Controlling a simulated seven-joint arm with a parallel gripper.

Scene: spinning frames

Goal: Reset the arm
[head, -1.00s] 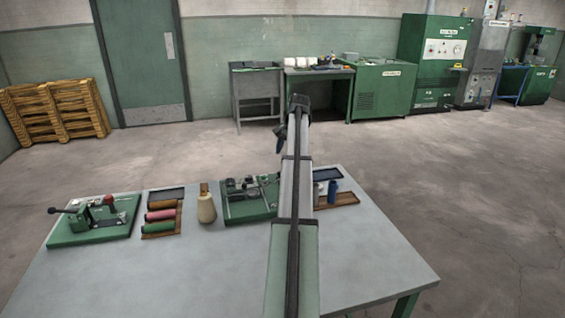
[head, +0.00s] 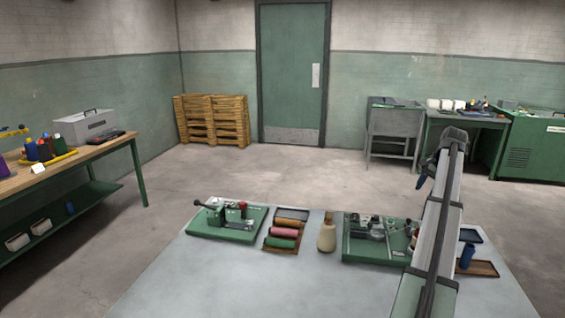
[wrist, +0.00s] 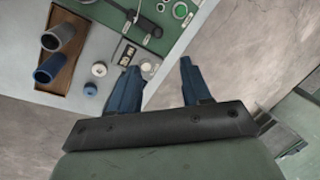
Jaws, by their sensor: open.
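My arm reaches forward over the right part of the grey table (head: 290,285) in the head view. My gripper (head: 422,182) hangs at its far end, beyond the table's back edge. In the wrist view my gripper (wrist: 160,75) shows two blue fingers spread apart with nothing between them. The fingers are above the table's edge and the floor. A green board with metal parts (head: 372,250) is partly behind my arm.
A green board with a lever device (head: 228,222), a tray of coloured spools (head: 283,234) and a cream cone (head: 327,236) stand on the table. A brown tray (head: 484,268) holds a blue spool (head: 467,256). A workbench (head: 100,150) is at left; open floor (head: 300,170) lies behind.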

